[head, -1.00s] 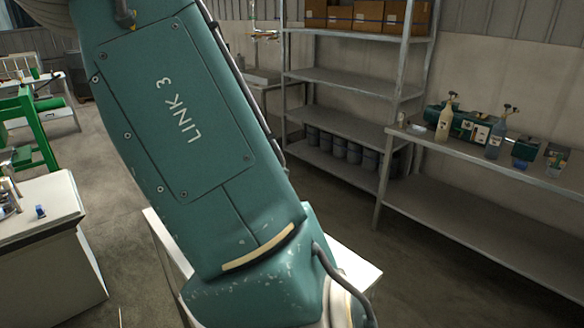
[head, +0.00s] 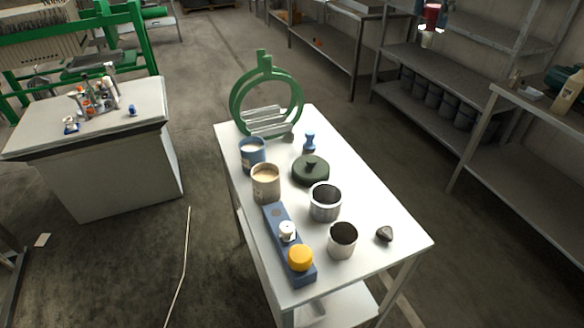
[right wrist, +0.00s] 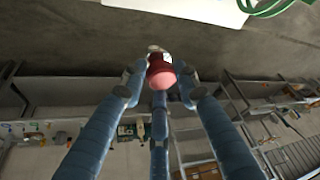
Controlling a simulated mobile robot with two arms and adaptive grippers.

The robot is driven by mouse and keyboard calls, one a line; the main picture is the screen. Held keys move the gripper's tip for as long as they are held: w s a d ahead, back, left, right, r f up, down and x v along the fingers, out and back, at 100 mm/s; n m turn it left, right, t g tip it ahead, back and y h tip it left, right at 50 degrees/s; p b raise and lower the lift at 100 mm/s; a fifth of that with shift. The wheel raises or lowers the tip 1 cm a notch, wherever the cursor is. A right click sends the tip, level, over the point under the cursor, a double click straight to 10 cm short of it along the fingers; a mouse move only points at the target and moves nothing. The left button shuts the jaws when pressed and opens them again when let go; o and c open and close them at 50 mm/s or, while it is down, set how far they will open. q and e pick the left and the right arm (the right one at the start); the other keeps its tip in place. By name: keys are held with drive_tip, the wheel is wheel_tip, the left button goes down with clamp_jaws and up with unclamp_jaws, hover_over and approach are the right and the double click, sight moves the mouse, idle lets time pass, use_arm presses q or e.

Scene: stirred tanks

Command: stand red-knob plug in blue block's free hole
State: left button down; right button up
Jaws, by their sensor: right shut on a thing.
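The blue block (head: 272,223) lies along the near left side of the white table in the head view. A white-topped plug (head: 287,230) stands at its middle and a yellow-knob plug (head: 300,257) at its near end. A dark round hole (head: 278,212) shows open at its far end. In the right wrist view my right gripper (right wrist: 160,82) is shut on the red-knob plug (right wrist: 159,64), its blue fingers around it. The plug's far part is mostly hidden, and it is held clear of the table. My left gripper is out of view.
On the white table (head: 385,218) stand a beige cup (head: 265,184), blue cup (head: 252,152), two metal cups (head: 325,203) (head: 342,240), a dark lid (head: 310,171), a blue-knobbed piece (head: 309,141), a green ring stand (head: 235,103) and a dark stone (head: 384,234).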

drive_tip(key=w+a+f+n+y, duration=0.15)
drive_tip(key=a+f, duration=0.25)
drive_tip(key=f, duration=0.4)
drive_tip(key=w+a+f+n, duration=0.2)
drive_tip(key=a+f+n, duration=0.1)
drive_tip(key=f, duration=0.4)
drive_tip(key=w+a+f+n+y, duration=0.15)
drive_tip(key=a+f, duration=0.25)
drive_tip(key=f, duration=0.4)
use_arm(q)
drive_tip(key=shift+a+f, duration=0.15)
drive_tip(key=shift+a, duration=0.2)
use_arm(e)
drive_tip(key=s+a+f+n+y, duration=0.2)
drive_tip(key=a+f+n, duration=0.4)
drive_tip(key=a+f, duration=0.7)
drive_tip(key=a, duration=0.2)
drive_tip(key=shift+s+a+f+n, duration=0.2)
drive_tip(key=shift+a+f+n, duration=0.1)
drive_tip(key=shift+n, duration=0.1)
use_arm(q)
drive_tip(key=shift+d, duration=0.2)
use_arm(e)
drive_tip(key=shift+d, duration=0.1)
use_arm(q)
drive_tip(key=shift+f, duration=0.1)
use_arm(e)
drive_tip(key=shift+r, duration=0.1)
